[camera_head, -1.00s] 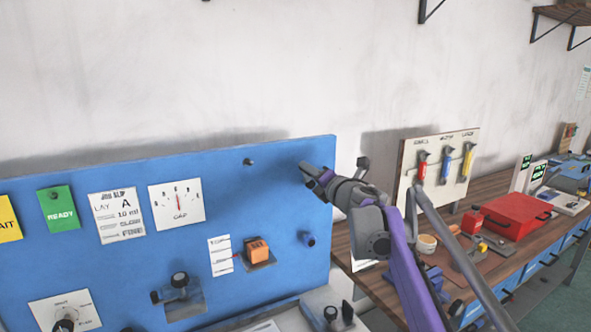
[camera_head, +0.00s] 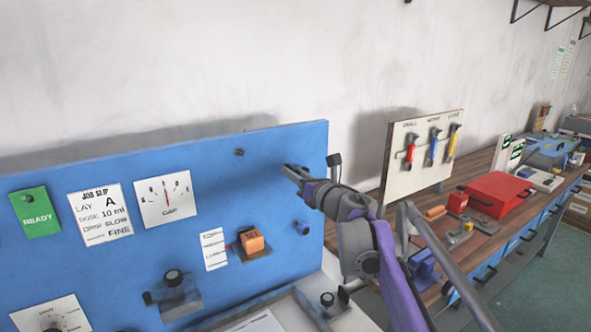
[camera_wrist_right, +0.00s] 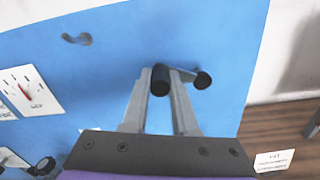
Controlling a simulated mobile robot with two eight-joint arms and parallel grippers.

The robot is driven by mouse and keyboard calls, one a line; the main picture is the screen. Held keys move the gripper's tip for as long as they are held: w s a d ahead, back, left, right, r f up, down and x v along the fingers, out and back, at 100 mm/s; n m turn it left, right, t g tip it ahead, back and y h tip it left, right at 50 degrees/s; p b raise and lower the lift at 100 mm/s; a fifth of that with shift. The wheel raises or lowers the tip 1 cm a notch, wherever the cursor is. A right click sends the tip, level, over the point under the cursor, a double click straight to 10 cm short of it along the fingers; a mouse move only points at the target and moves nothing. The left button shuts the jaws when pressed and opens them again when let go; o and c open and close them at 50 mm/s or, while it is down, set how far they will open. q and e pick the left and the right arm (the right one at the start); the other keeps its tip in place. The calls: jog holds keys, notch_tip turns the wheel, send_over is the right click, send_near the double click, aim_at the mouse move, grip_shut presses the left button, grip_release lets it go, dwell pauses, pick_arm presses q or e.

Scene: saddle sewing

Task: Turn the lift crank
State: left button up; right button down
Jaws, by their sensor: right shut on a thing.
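The lift crank shows in the right wrist view as a dark cylindrical handle (camera_wrist_right: 160,80) with a dark round end (camera_wrist_right: 203,80) to its right, in front of the blue panel (camera_wrist_right: 110,70). My right gripper (camera_wrist_right: 162,88) is shut on the handle, one finger on each side. In the head view my right gripper (camera_head: 291,172) is at the upper right of the blue panel (camera_head: 200,170), and it hides the crank there. My left gripper is not in view.
The panel carries a green READY card (camera_head: 36,216), a gap gauge (camera_head: 164,203), an orange block (camera_head: 251,241) and a black knob (camera_head: 173,278). To the right a wooden bench holds a tool board (camera_head: 405,185) and a red box (camera_head: 500,194).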

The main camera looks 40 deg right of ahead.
jog(key=shift+f, duration=0.1)
dwell(0.4)
jog(key=c, duration=0.7)
grip_release()
jog(key=shift+a, duration=0.1)
